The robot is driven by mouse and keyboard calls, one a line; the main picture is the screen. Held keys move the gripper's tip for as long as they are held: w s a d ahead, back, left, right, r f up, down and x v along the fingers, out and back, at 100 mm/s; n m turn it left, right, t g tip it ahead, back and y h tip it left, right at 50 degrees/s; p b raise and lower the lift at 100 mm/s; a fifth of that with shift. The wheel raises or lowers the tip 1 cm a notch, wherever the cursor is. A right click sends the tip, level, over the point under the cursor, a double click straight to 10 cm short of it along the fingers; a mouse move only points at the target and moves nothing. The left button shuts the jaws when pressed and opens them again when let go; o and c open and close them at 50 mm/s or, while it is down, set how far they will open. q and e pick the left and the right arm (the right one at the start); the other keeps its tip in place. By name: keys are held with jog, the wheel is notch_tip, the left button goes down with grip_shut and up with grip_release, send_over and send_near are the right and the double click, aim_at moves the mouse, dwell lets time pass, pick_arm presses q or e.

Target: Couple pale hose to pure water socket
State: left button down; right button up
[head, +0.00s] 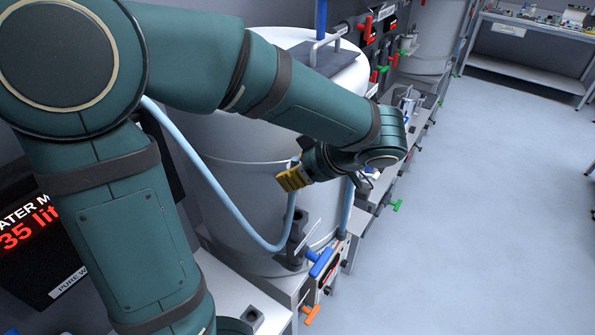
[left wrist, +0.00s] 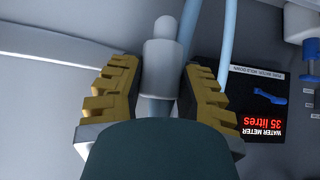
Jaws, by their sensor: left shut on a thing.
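My left gripper (head: 292,179) is in front of the white tank, with yellow ribbed finger pads. In the left wrist view its fingers (left wrist: 160,105) are shut on a pale grey hose end (left wrist: 162,62), a stepped cylinder with a narrower tip. The pale blue hose (head: 205,180) hangs in a loop from behind my arm and rises towards the gripper. Pale hose (left wrist: 228,45) also shows behind the fingers in the left wrist view. A sign reading "PURE W" (head: 69,281) is partly hidden by my arm. I cannot make out the pure water socket. My right gripper is out of view.
The white tank (head: 235,190) stands close behind the gripper. A blue valve handle (head: 320,262) and an orange handle (head: 312,315) stick out below it. A water meter (left wrist: 262,102) reads 35 litres. The floor (head: 480,210) to the right is clear.

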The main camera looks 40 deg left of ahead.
aim_at(298, 193)
pick_arm(q)
jog(key=shift+f, duration=1.4)
jog(key=shift+f+b, duration=0.95)
jog(key=shift+f, duration=0.55)
jog(key=shift+b, duration=1.05)
jog(key=shift+f+b, duration=0.65)
jog(key=shift+b, duration=0.15)
jog(key=shift+d+f+b, duration=0.2)
jog(key=shift+f+b, duration=0.2)
jog(key=shift+b, duration=0.1)
dwell(0.4)
jog(key=shift+r, duration=0.25)
jog(key=shift+r, duration=0.35)
